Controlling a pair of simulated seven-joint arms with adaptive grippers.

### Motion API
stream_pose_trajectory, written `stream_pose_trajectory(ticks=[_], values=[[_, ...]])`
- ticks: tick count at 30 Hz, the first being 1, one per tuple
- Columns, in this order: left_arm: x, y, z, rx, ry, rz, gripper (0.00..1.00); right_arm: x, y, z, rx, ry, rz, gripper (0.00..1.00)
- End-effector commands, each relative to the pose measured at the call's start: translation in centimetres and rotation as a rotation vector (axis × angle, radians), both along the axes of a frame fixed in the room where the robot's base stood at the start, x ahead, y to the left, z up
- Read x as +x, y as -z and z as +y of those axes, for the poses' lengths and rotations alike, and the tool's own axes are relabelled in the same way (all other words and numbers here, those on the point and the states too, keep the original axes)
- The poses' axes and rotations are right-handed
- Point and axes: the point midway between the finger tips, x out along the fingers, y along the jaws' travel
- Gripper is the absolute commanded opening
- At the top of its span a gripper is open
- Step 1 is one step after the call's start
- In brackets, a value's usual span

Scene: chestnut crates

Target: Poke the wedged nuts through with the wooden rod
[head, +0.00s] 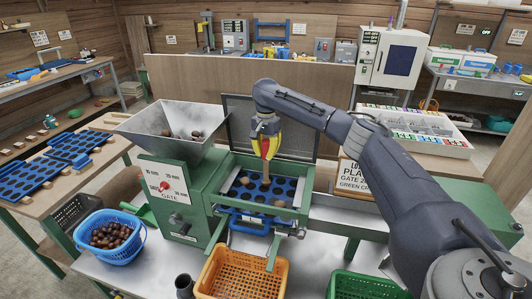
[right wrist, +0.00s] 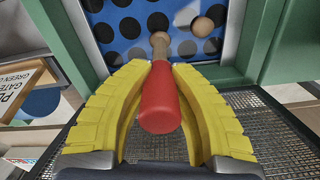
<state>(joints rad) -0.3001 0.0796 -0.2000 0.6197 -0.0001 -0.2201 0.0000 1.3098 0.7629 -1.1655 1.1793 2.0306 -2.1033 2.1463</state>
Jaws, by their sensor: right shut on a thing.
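My right gripper (head: 266,146) has yellow fingers and is shut on the wooden rod by its red handle. The rod (head: 265,171) points down over the blue perforated plate (head: 236,193) in the green machine. In the right wrist view the red handle (right wrist: 160,105) sits between the yellow fingers, and the pale wooden end (right wrist: 160,43) reaches towards the plate (right wrist: 105,12). A pale brown nut (right wrist: 203,26) sits on the plate beside the rod. The head view shows nuts at the plate's left (head: 244,181) and front (head: 279,203). Whether the tip touches anything is unclear. My left gripper is out of view.
A metal hopper (head: 160,118) with several nuts stands left of the plate, and an open grey lid (head: 300,118) behind it. A blue basket of chestnuts (head: 86,250), an orange crate (head: 217,287) and a green crate (head: 365,284) stand in front.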

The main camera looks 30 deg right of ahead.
Motion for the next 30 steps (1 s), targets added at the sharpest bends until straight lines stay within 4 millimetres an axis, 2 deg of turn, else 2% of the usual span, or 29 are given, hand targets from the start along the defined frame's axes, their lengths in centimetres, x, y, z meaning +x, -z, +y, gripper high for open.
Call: stream_pose_trajectory(ticks=[30], values=[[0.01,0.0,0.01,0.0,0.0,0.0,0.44,0.0,0.6,-0.01,-0.001,-0.001,0.0,0.0]])
